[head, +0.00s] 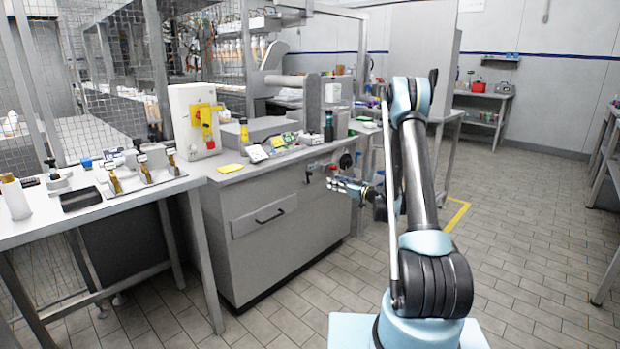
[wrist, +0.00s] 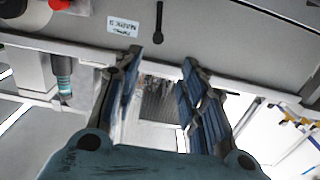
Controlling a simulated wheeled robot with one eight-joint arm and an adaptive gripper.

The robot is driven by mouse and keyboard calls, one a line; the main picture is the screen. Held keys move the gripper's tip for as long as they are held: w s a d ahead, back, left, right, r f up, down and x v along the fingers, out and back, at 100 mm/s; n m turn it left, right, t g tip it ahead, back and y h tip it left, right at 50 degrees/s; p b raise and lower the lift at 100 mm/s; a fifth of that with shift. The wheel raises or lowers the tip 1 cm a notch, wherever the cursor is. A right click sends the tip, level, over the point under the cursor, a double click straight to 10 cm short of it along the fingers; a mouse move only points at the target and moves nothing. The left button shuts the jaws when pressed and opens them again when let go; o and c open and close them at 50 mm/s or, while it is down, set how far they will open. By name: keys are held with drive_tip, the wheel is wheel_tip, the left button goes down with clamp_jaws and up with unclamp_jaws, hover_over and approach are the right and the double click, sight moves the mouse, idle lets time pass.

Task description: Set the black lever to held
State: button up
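The black lever (wrist: 159,20) is a thin dark bar with a rounded end, on a grey panel at the top of the wrist view. It lies nearly upright in that picture, its rounded end downward. A small white label (wrist: 123,26) is beside it, its print too blurred to read surely. In the head view a small dark shape on the cabinet side looks like the lever (head: 308,174). My gripper (wrist: 160,66) is open and empty, its two fingers apart below the lever in the wrist view, not touching it. In the head view my gripper (head: 345,187) is close to the cabinet's right end.
A red knob (head: 333,168) and a black round knob (head: 346,161) are on the same panel, near my gripper. The grey cabinet (head: 265,245) carries a dark bottle (head: 328,127) and packets on top. The tiled floor to the right is open.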

sight(311, 174)
drive_tip(key=x, duration=1.7)
drive_tip(key=shift+w+a+f, duration=0.15)
drive_tip(key=shift+w, duration=0.1)
clamp_jaws()
